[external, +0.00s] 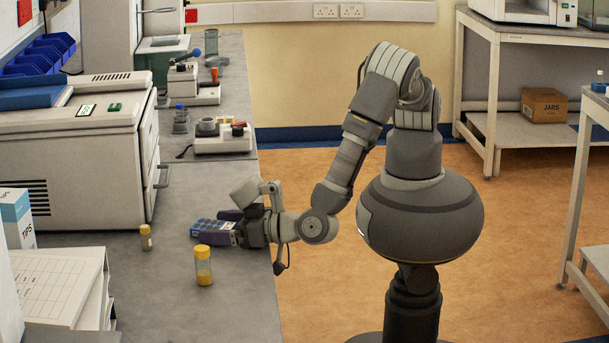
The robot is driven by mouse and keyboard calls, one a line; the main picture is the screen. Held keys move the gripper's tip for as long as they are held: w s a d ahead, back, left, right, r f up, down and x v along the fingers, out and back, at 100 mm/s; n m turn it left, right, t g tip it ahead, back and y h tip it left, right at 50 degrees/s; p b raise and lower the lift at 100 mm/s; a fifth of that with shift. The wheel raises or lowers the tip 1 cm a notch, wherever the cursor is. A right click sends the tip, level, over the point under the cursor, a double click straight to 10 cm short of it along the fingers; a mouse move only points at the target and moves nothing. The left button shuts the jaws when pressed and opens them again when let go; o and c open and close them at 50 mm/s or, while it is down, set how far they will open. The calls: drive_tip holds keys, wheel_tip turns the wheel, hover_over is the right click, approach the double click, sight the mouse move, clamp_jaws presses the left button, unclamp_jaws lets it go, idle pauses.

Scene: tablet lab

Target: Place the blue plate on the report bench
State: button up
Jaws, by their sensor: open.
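The blue plate (206,229), a small block with rows of wells on top, lies flat on the grey bench (215,310) near its right edge. My gripper (229,227) is open at the plate's right end, low over the bench. The fingers partly cover that end, and I cannot tell whether they touch it. No label shows which surface is the report bench; a white bench (530,38) stands at the back right and another white table (592,122) at the right edge.
A yellow-capped vial (204,268) stands just in front of the plate, and a smaller vial (146,238) stands to its left. A large white machine (75,150) is at the left. Small instruments (222,138) stand farther back.

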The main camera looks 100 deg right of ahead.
drive_tip(key=shift+w, duration=0.15)
drive_tip(key=c, duration=1.1)
drive_tip(key=shift+r, duration=0.2)
drive_tip(key=shift+c, duration=0.2)
